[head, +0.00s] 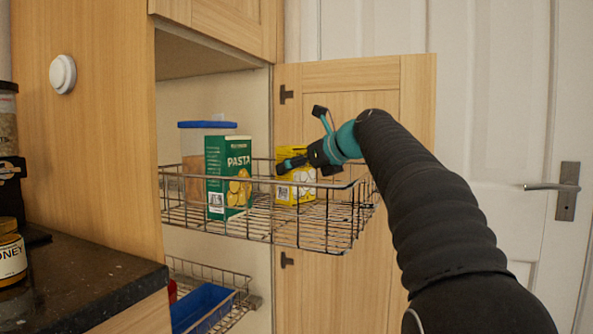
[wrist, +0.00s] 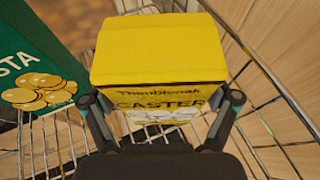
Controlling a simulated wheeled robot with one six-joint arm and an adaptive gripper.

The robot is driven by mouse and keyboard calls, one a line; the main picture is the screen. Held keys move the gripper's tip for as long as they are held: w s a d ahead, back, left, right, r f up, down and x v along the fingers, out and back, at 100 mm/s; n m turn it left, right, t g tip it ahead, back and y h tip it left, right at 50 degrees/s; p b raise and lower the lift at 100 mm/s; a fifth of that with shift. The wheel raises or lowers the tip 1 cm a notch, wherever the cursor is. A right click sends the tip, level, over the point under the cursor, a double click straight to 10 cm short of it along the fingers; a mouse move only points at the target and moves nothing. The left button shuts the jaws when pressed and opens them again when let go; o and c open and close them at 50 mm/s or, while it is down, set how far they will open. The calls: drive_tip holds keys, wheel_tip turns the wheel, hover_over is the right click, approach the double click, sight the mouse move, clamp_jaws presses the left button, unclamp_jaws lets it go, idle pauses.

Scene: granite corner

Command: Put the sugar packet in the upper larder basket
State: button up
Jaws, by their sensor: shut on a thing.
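The sugar packet is a yellow box (head: 297,188) with "CASTER" lettering, seen in the head view inside the upper larder basket (head: 272,240). The basket is a wire one, pulled out from the cabinet. In the wrist view the yellow packet (wrist: 155,55) fills the middle, upright between the two fingers. My gripper (head: 287,167) is shut on the packet, and it also shows in the wrist view (wrist: 163,105). The packet appears to stand at or just above the wire floor; I cannot tell whether it touches. Its lower part is partly hidden by basket wires.
A green pasta box (head: 228,177) stands left of the packet, with a blue-lidded container (head: 193,150) behind it. A lower basket (head: 240,289) holds a blue tray (head: 203,308). The open cabinet door (head: 340,235) is on the right. A dark counter (head: 75,280) with a honey jar (head: 11,255) is at left.

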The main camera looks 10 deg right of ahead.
drive_tip(key=o, duration=1.4)
drive_tip(key=shift+f, duration=0.15)
drive_tip(key=shift+s+d+r, duration=0.1)
drive_tip(key=shift+r, duration=0.15)
drive_tip(key=v, duration=1.1)
drive_tip(key=shift+s+d+r, duration=0.1)
drive_tip(key=shift+s+d, duration=0.1)
drive_tip(key=shift+s, duration=0.1)
